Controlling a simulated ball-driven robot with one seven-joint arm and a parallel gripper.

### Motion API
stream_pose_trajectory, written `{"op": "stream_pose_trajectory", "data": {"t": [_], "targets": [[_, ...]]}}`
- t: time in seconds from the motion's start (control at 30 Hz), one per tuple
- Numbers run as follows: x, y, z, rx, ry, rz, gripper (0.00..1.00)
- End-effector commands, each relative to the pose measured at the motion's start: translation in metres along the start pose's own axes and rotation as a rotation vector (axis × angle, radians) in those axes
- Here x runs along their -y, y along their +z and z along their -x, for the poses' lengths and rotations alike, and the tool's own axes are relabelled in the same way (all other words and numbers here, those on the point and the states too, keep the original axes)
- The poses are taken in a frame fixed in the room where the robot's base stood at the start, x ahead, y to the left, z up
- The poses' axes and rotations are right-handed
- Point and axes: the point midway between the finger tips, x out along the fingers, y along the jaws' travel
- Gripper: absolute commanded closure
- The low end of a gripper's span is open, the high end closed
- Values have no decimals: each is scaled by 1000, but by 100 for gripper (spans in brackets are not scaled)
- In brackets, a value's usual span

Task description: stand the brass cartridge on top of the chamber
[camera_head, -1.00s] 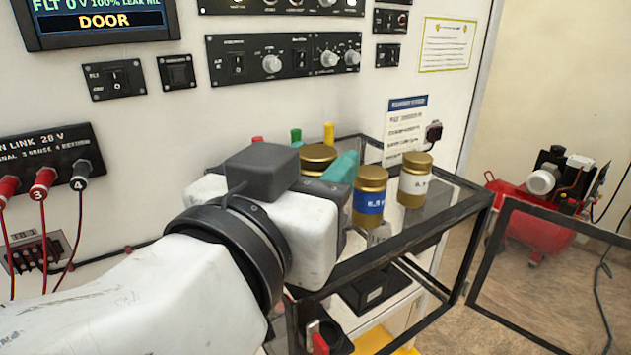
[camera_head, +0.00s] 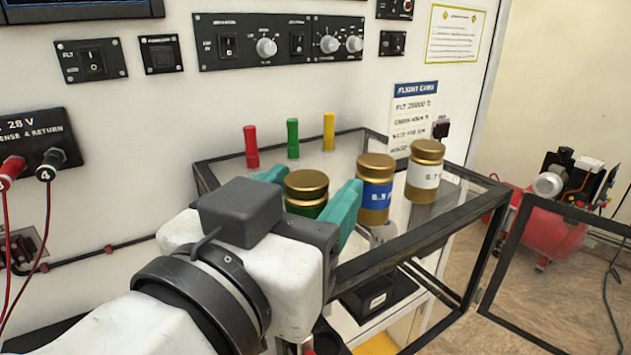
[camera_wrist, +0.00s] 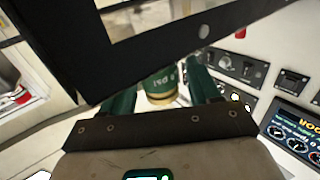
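The chamber is a clear box with a black frame (camera_head: 425,238) against the white panel. Three brass-capped cartridges show in the head view: a green-banded one (camera_head: 306,182), a blue-banded one (camera_head: 375,190) and a white-banded one (camera_head: 424,172). The blue and white ones stand upright on the chamber's top. My gripper (camera_head: 308,196) has its teal fingers on either side of the green-banded cartridge, which looks upright; its base is hidden behind my gripper. In the wrist view this cartridge (camera_wrist: 159,88) sits between the fingers, with small gaps at both sides. The gripper looks open around it.
Red (camera_head: 251,147), green (camera_head: 293,139) and yellow (camera_head: 329,132) pegs stand behind the cartridges. The chamber's framed door (camera_head: 560,315) swings out at the right. Cable plugs (camera_head: 48,166) stick out of the panel at left. A red compressor (camera_head: 548,225) stands far right.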

Motion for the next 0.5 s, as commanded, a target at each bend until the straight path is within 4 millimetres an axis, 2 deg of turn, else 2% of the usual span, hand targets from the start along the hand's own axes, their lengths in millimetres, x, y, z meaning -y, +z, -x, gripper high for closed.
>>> {"op": "stream_pose_trajectory", "data": {"t": [0.27,0.4,0.5], "targets": [[0,0,0,0,0,0,32],[0,-7,0,0,-1,0,32],[1,-1,15,0,-3,-2,32]]}}
